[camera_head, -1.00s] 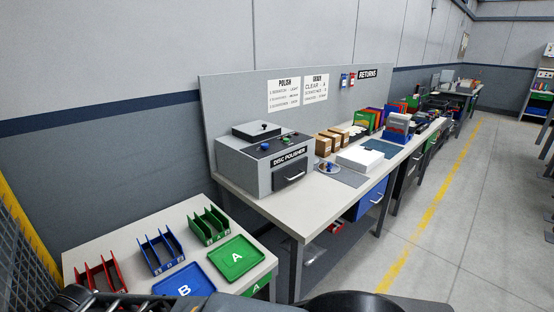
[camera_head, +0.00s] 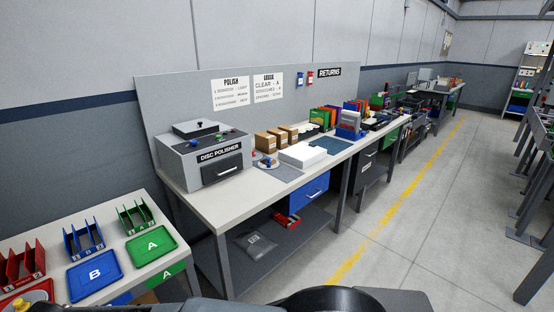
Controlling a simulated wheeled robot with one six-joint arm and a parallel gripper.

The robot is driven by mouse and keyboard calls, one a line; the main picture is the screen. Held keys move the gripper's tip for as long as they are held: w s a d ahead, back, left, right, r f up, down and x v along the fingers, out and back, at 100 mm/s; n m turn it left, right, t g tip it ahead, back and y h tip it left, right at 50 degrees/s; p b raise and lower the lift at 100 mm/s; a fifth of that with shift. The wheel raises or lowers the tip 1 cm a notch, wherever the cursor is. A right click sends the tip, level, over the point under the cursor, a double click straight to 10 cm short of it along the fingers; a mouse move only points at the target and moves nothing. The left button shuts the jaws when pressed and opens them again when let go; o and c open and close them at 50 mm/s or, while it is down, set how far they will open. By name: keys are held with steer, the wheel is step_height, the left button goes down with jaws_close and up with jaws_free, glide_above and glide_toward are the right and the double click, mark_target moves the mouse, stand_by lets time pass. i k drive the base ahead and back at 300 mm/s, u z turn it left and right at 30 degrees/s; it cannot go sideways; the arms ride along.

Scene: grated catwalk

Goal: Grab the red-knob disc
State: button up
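I cannot make out a red-knob disc for certain. A small pale disc (camera_head: 266,163) with a blue knob, and perhaps a touch of red beside it, lies on the long workbench between the polisher and the white box. Another disc with a yellow knob (camera_head: 21,305) is partly cut off at the bottom left, on the red tray (camera_head: 40,288). The grey disc polisher (camera_head: 205,155) stands on the bench with its front drawer shut. My gripper is not in view.
The workbench (camera_head: 215,205) has a bare front left corner. A white box (camera_head: 303,154) and several cardboard boxes (camera_head: 268,142) stand on it. A side table at left holds a blue B tray (camera_head: 94,275), a green A tray (camera_head: 151,245) and racks.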

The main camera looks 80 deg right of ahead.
mark_target(256, 156)
steer(key=k, duration=0.7)
steer(key=z, duration=2.3)
steer(key=i, duration=1)
steer(key=u, duration=0.55)
steer(key=k, duration=1.15)
steer(key=z, duration=0.5)
steer(key=i, duration=0.65)
steer(key=z, duration=0.85)
steer(key=i, duration=0.9)
steer(key=u, duration=0.6)
steer(key=i, duration=0.75)
steer(key=u, duration=0.8)
